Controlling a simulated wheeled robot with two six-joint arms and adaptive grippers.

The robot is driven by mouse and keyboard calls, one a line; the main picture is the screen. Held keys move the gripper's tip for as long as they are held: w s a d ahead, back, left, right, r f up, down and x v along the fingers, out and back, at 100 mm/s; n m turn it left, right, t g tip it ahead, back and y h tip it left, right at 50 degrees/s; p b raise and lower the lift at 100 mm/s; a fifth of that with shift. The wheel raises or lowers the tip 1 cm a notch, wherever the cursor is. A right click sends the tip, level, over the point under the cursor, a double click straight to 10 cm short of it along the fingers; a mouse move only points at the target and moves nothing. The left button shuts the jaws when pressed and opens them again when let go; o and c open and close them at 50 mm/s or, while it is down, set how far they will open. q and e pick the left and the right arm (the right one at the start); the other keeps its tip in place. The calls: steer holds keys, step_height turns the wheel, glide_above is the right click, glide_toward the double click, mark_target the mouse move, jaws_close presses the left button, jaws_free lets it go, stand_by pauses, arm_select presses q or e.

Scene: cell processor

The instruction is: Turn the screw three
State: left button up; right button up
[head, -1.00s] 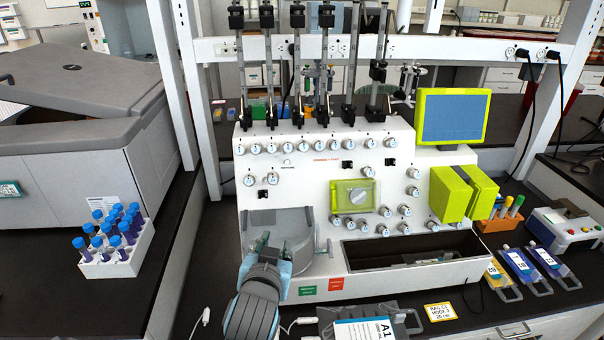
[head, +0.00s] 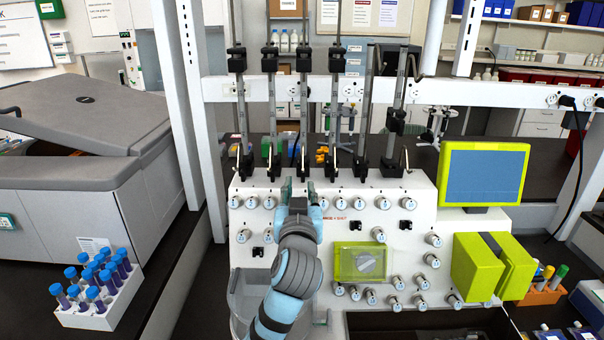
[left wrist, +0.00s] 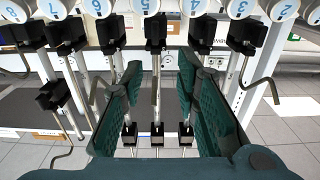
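The white cell processor (head: 420,215) carries a top row of round, pale-faced knobs (head: 341,202) with blue marks. My left gripper (head: 297,187) is raised in front of the left half of this row. Its fingers point up and it hides some of the knobs. In the left wrist view, the two dark green fingers of my left gripper (left wrist: 160,85) are apart with nothing held between them. Numbered knobs (left wrist: 97,7) line the top edge of that view, clear of the fingers. My right gripper is not in view.
Black clamps on upright rods (head: 335,110) rise behind the knob row. A yellow-green module (head: 360,262) and more knobs sit lower on the front. A screen (head: 482,176) stands at the right. A rack of blue-capped tubes (head: 98,300) is at the lower left.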

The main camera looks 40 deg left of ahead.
mark_target(303, 173)
arm_select(q)
steer(key=x, duration=0.5)
steer(key=d+f+x, duration=0.1)
steer(key=x, duration=0.2)
steer(key=shift+w+a+f, duration=0.1)
steer(key=shift+w+a, duration=0.1)
steer(key=shift+w, duration=0.4)
steer(key=shift+s, duration=0.1)
steer(key=shift+s+r, duration=0.3)
steer(key=shift+s, duration=0.2)
steer(key=shift+c, duration=0.8)
steer(key=shift+s, duration=0.1)
steer(key=c, duration=0.3)
jaws_close()
steer(key=shift+d, duration=0.1)
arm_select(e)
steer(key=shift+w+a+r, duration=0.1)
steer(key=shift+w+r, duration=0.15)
